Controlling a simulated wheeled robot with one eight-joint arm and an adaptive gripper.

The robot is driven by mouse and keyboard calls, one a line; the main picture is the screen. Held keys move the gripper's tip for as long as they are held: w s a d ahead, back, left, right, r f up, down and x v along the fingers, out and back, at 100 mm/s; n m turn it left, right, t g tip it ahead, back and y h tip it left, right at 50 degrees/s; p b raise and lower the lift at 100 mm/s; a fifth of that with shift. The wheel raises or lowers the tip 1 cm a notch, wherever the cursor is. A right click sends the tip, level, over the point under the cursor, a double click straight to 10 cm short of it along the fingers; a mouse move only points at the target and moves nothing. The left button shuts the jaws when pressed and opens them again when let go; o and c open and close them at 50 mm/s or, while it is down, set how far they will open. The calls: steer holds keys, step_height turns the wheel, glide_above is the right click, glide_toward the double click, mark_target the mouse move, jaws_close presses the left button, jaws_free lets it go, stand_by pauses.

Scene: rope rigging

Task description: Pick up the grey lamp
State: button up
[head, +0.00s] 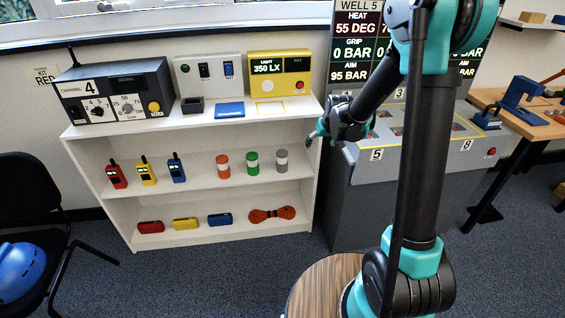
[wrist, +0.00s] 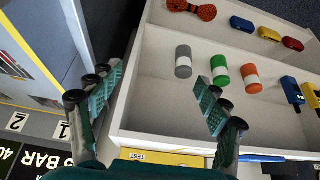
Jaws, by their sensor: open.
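The grey lamp (head: 282,161) is a small grey cylinder with a white band. It stands upright on the middle shelf, at the right end of a row with a green lamp (head: 252,162) and an orange lamp (head: 223,165). In the wrist view, which is upside down, the grey lamp (wrist: 183,62) shows beyond the fingertips and between the two fingers' lines, nearer the right one. My gripper (head: 320,138) is open and empty, near the right side of the shelf unit. Its two spread fingers (wrist: 160,82) show in the wrist view, apart from the lamp.
The white shelf unit (head: 319,155) has a side panel close to my gripper. A top board above the lamps carries a yellow light meter (head: 279,73). Red, yellow and blue radios (head: 147,171) stand further left. An orange rope coil (head: 272,214) lies below. A grey console (head: 345,200) stands right.

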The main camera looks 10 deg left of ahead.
steer(key=n+y, duration=0.1)
steer(key=n, duration=0.1)
glide_toward(284, 154)
steer(key=x, duration=0.9)
steer(key=shift+f, duration=0.4)
steer(key=shift+x, duration=2.85)
steer(key=shift+c, duration=0.4)
steer(key=c, duration=1.5)
